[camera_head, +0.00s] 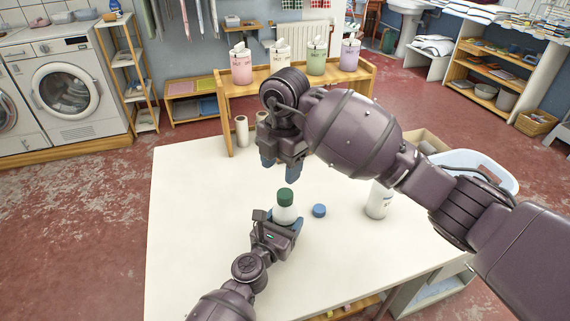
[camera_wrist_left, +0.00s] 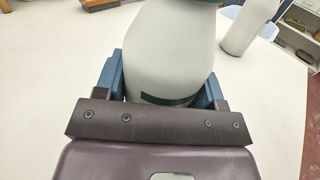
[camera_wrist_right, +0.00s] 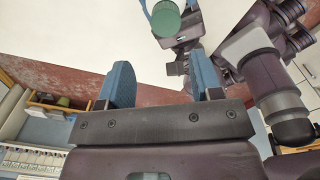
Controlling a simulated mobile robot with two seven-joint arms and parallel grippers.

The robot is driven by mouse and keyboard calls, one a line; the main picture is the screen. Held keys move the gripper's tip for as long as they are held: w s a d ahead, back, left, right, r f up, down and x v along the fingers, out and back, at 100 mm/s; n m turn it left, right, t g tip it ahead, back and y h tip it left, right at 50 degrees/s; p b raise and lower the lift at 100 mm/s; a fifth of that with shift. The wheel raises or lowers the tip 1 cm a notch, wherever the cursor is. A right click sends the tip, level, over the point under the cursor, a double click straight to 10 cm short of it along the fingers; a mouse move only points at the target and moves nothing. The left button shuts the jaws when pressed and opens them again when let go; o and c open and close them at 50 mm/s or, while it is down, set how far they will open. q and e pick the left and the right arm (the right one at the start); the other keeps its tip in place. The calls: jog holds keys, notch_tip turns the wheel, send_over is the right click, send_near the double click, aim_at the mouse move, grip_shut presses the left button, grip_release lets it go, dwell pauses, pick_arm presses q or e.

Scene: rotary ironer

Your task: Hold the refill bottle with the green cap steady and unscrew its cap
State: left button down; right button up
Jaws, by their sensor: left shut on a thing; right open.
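The refill bottle (camera_head: 285,213) is white with a green cap (camera_head: 285,196) and stands upright on the white table. My left gripper (camera_head: 280,224) is shut around its body; in the left wrist view the bottle (camera_wrist_left: 170,55) sits between the blue fingers. The cap is on the bottle, and only its lower edge shows at the top of that view. My right gripper (camera_head: 280,168) is open and empty, above and behind the cap, apart from it. In the right wrist view the green cap (camera_wrist_right: 166,17) lies beyond the open fingers.
Another white bottle (camera_head: 378,201) stands farther right, near a pale basket (camera_head: 478,165). Two pale rolls (camera_head: 242,131) stand at the back edge. The table's left side (camera_head: 195,210) is clear.

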aim_at(285, 193)
jog(key=m, duration=0.5)
jog(key=shift+w+d+m, duration=0.1)
jog(key=shift+d+m, duration=0.2)
jog(key=m, duration=0.4)
jog(key=shift+d+h, duration=0.1)
jog(key=shift+h, duration=0.2)
jog(key=shift+m, duration=0.3)
jog(key=shift+f, duration=4)
jog(key=shift+c, duration=0.2)
